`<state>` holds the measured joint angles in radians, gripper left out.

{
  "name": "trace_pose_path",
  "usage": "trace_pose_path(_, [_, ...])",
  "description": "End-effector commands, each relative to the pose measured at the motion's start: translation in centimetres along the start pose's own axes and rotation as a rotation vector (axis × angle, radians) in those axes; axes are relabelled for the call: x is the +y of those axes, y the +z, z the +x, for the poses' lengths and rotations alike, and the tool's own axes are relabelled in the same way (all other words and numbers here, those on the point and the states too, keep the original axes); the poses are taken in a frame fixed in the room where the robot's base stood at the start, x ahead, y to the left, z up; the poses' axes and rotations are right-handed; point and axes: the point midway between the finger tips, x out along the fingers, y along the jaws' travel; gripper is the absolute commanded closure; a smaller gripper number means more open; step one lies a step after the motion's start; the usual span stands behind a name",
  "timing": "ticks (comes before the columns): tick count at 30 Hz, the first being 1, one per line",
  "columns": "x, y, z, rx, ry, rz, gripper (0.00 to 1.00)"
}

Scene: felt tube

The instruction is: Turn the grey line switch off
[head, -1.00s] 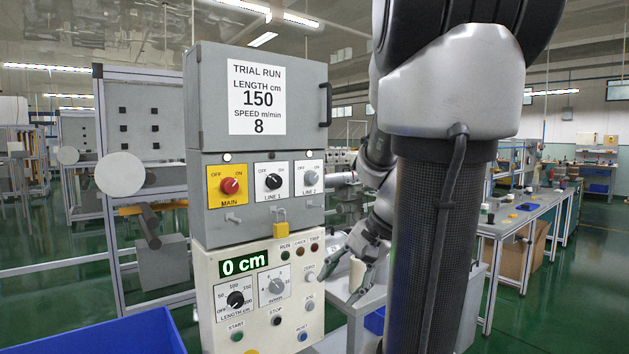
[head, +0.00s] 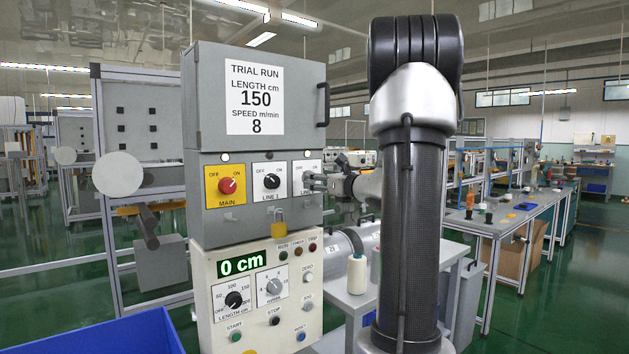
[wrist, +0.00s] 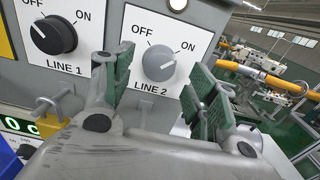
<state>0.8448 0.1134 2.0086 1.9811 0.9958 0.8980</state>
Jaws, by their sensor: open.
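The grey LINE 2 knob (wrist: 159,62) sits on its white plate with OFF at upper left and ON at upper right. Its pale mark appears to lean toward ON. My gripper (wrist: 160,84) is open, with one green-padded finger left of the knob and the other to its right; neither clearly touches it. In the head view my gripper (head: 317,181) is in front of the LINE 2 plate (head: 307,165) and hides most of the knob.
The black LINE 1 knob (head: 271,181) and red MAIN knob (head: 228,186) are to the left. A yellow padlock (head: 278,216) hangs below. The control panel (head: 254,290) reads 0 cm.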

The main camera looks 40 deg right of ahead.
Motion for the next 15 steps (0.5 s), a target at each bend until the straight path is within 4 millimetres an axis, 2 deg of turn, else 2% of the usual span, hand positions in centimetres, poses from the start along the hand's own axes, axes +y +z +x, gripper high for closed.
trace_pose_path(3, [0.0,0.0,1.6,0.000,0.002,0.000,0.42])
trace_pose_path(6, [0.1,0.0,2.3,0.000,0.002,0.000,0.42])
trace_pose_path(15, [0.0,0.0,2.5,0.000,0.001,-0.001,0.44])
